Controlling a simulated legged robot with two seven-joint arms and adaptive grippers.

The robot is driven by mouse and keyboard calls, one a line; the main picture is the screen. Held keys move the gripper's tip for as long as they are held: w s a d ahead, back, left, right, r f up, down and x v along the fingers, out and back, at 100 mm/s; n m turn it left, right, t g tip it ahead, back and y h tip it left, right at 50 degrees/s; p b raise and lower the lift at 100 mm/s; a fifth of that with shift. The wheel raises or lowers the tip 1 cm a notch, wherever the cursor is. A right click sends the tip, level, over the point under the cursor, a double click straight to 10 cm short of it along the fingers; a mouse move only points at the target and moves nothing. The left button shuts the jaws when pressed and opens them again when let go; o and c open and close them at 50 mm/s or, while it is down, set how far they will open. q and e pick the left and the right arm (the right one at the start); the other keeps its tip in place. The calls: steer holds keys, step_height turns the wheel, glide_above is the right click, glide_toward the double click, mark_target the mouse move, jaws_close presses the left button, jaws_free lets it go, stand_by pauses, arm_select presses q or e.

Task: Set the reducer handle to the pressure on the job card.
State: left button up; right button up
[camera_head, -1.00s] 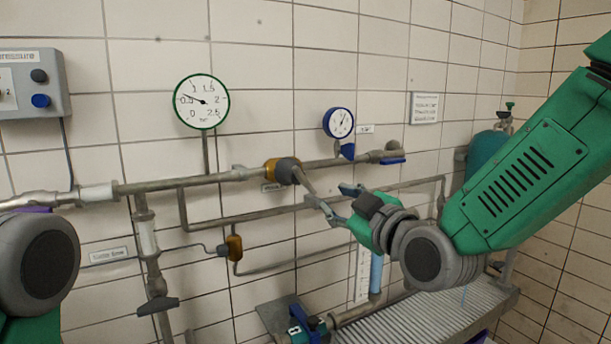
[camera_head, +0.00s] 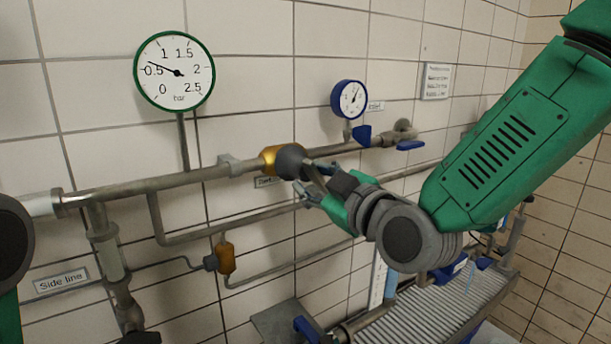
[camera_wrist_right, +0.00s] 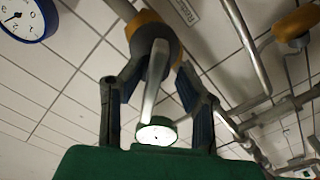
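The reducer (camera_head: 270,160) is a brass body with a dark grey round cap on the upper pipe. Its grey lever handle (camera_wrist_right: 156,80) stands between the two fingers of my right gripper (camera_wrist_right: 162,62) in the wrist view. The fingers are apart, with gaps beside the lever; contact at the tips is unclear. In the head view my right gripper (camera_head: 308,190) is at the reducer and partly hides the handle. The green-rimmed bar gauge (camera_head: 175,72) has its needle slightly above 0.5. A printed card (camera_head: 436,81) hangs on the wall, its text unreadable. My left gripper is out of view.
A small blue gauge (camera_head: 348,99) and a blue-handled valve (camera_head: 408,144) are on the pipe right of the reducer. A lower pipe with a brass fitting (camera_head: 226,258) runs below. A ribbed bench top (camera_head: 420,310) is at lower right. A "Side line" label (camera_head: 61,281) is lower left.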

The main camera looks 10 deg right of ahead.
steer(key=shift+s+d, duration=0.2)
steer(key=shift+d, duration=0.55)
jaws_close()
steer(key=shift+a+m+b, duration=0.2)
steer(key=shift+m+b, duration=0.4)
steer(key=shift+m, duration=0.2)
steer(key=shift+r+m+b, duration=0.1)
steer(key=shift+m+b, duration=0.25)
steer(key=shift+m, duration=0.55)
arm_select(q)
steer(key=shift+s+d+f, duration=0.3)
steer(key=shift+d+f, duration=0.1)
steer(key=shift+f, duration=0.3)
arm_select(e)
jaws_free()
steer(key=shift+w, duration=0.1)
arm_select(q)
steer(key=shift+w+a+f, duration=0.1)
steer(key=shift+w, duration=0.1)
arm_select(e)
steer(key=shift+w+a, duration=0.1)
steer(key=shift+a, duration=0.05)
